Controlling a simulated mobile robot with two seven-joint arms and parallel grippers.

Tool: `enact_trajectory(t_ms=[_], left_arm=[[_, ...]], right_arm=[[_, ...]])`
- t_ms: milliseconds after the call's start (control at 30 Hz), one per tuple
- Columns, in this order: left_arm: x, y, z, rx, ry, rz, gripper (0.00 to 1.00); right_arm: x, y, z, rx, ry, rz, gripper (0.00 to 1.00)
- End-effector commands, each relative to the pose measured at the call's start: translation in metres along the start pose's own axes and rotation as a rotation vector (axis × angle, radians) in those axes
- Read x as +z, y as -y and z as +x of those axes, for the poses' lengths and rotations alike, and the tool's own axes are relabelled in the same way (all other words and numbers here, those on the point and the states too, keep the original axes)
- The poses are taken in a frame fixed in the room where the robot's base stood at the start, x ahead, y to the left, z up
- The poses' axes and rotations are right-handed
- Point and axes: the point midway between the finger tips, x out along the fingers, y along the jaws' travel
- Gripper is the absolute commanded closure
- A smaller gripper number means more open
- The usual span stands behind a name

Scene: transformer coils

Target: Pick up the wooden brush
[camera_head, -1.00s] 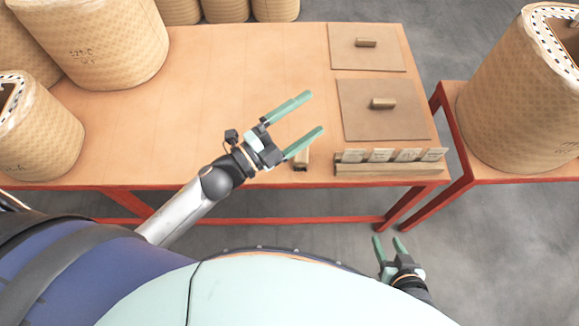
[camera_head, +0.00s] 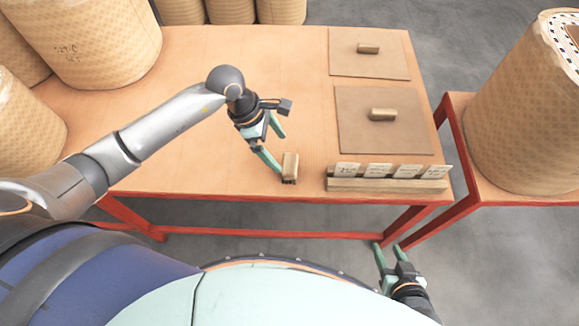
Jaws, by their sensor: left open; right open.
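The wooden brush (camera_head: 290,166) is a small tan block with a dark lower end. It lies near the front edge of the wooden table, left of the card rack. My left gripper (camera_head: 281,154) is open and points down toward the table, with its fingertips just left of and behind the brush. I cannot tell whether a finger touches it. My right gripper (camera_head: 388,254) is open and empty, low in front of the table's front edge.
The table (camera_head: 200,120) has red legs. A card rack (camera_head: 388,184) stands right of the brush. Two brown boards bear small blocks (camera_head: 382,114) (camera_head: 368,48). A large coil (camera_head: 80,40) stands at the left, another (camera_head: 525,110) on a right-hand table. The table's middle is clear.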

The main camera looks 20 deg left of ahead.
Motion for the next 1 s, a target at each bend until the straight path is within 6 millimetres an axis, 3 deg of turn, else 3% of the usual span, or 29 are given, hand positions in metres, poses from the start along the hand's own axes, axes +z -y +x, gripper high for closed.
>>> enact_trajectory(t_ms=[100,367,633,933,1000], left_arm=[[0.001,0.001,0.021,-0.003,0.003,-0.002,0.0],[0.001,0.003,0.042,-0.004,0.004,-0.003,0.0],[-0.001,0.005,0.08,-0.001,0.005,-0.003,0.0],[-0.001,0.004,0.086,0.0,0.004,-0.002,0.0],[-0.001,0.004,0.086,0.0,0.004,-0.002,0.06]], right_arm=[[0.0,0.0,0.001,0.0,0.0,0.0,0.5],[-0.001,0.0,0.0,0.001,-0.001,-0.001,0.5],[0.0,-0.001,0.001,0.002,-0.002,-0.001,0.5],[0.0,-0.002,0.001,0.003,-0.001,-0.001,0.5],[0.0,-0.002,0.001,0.003,0.0,-0.001,0.5]])
